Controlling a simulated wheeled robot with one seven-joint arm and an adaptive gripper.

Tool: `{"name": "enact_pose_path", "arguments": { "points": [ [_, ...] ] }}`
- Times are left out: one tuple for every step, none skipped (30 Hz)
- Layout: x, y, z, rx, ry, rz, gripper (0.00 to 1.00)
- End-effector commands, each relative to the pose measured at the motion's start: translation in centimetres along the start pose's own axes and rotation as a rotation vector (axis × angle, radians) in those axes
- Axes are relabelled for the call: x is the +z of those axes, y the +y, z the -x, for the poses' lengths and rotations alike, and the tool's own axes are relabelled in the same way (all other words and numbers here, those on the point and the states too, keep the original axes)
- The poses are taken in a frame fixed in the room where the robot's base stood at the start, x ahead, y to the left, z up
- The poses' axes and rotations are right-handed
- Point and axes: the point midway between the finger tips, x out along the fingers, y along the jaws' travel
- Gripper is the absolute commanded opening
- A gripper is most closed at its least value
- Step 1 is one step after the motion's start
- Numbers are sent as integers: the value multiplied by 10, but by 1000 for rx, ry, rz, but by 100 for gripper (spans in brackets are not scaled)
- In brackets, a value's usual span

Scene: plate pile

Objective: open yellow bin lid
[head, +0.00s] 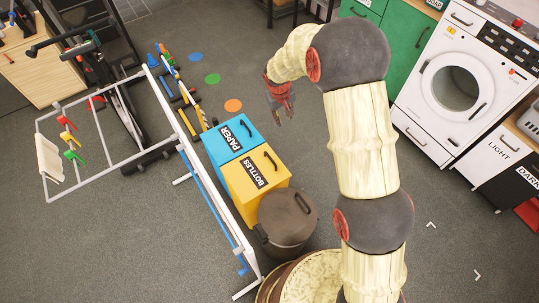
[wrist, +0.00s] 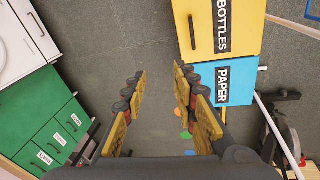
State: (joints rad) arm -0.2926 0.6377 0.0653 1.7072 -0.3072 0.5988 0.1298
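The yellow bin (head: 250,190), labelled BOTTLES, stands on the floor between the blue bin and a dark round bin. Its lid (head: 257,170) is shut and has a dark handle (head: 271,161). In the wrist view the yellow lid (wrist: 228,15) is at the top right, with its dark handle (wrist: 192,32) on its left side. My gripper (head: 284,104) is above the floor, beyond and to the right of the bins in the head view. In the wrist view my gripper (wrist: 160,85) is open, with only floor between its fingers.
The blue PAPER bin (head: 228,138) adjoins the yellow one. The dark round bin (head: 287,218) stands in front, near a patterned round thing (head: 315,280). A white drying rack (head: 190,155) runs along the left. A washing machine (head: 460,85) stands right. Floor right of the bins is clear.

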Motion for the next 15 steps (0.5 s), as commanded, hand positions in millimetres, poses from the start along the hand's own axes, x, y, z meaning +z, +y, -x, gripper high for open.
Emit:
{"name": "enact_pose_path", "arguments": {
  "points": [
    [-4, -10, -21, -1, -15, 22, 29],
    [-6, -16, -33, -1, -21, 32, 29],
    [-7, -23, -48, -1, -29, 46, 29],
    [-9, -29, -60, -1, -33, 57, 29],
    [-10, -35, -72, -1, -39, 69, 29],
    [-10, -42, -88, -1, -45, 83, 29],
    [-10, -48, -100, -1, -51, 93, 29],
    [-10, -54, -112, -1, -57, 103, 29],
    [-9, -61, -127, -1, -62, 117, 29],
    [-8, -67, -138, -2, -67, 127, 29],
    [-7, -72, -148, -2, -71, 136, 29],
    [-4, -78, -161, -2, -76, 147, 29],
    [-3, -83, -170, -3, -80, 155, 29],
    [-1, -87, -178, -3, -83, 162, 29],
    [1, -92, -188, -3, -86, 172, 29]
  ]
}}
